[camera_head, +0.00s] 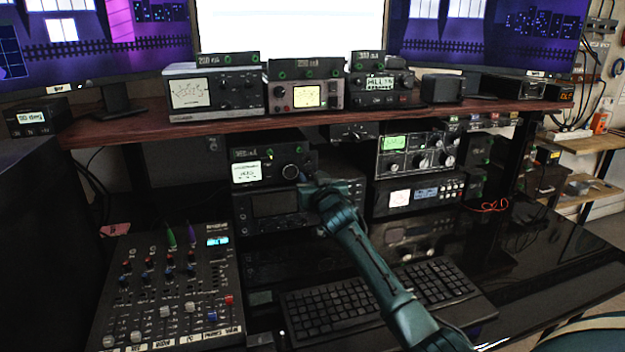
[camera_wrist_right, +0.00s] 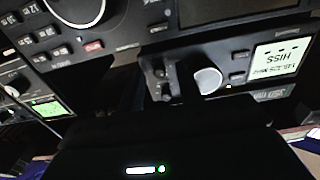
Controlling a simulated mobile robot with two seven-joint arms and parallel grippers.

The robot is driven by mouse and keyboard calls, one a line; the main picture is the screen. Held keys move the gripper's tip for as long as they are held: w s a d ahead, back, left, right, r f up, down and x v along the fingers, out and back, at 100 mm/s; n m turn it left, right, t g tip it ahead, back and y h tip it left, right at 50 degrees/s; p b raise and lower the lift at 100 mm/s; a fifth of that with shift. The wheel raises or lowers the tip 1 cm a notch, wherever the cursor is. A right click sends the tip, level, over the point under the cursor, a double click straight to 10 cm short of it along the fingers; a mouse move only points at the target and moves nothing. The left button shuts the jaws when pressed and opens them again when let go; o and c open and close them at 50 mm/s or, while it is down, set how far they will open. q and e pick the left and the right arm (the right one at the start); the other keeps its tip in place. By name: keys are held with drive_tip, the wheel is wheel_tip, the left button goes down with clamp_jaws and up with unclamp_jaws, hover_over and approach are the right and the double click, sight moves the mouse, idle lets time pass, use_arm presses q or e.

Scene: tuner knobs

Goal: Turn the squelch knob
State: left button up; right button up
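A round knob (camera_head: 290,171) with a pale rim sits on the front of a small black radio (camera_head: 255,154), right of its lit display (camera_head: 247,172). No squelch label is readable. My right gripper (camera_head: 307,183) is just right of and below this knob, in front of the radio. The right wrist view shows the scene upside down, with the grey knob (camera_wrist_right: 208,80) near a lit display reading HISS (camera_wrist_right: 283,58). Dark finger shapes (camera_wrist_right: 168,78) are close beside the knob; contact and finger gap are unclear. My left gripper is not in view.
A wider radio (camera_head: 275,204) is below. More radios (camera_head: 412,150) stand to the right, and a wooden shelf (camera_head: 150,126) carries several units above. A mixer (camera_head: 170,285) and a keyboard (camera_head: 340,300) lie on the glossy black desk (camera_head: 540,245).

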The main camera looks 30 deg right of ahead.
drive_tip(key=shift+c, duration=0.5)
clamp_jaws()
drive_tip(key=m+p, duration=0.1)
drive_tip(key=m, duration=0.2)
drive_tip(key=shift+a+r+m+p, duration=0.1)
drive_tip(key=shift+r+m+p, duration=0.05)
drive_tip(key=shift+m+p, duration=0.5)
drive_tip(key=shift+m, duration=0.55)
drive_tip(key=shift+o, duration=0.5)
unclamp_jaws()
drive_tip(key=v, duration=1.3)
drive_tip(key=shift+p, duration=0.45)
drive_tip(key=shift+s, duration=0.1)
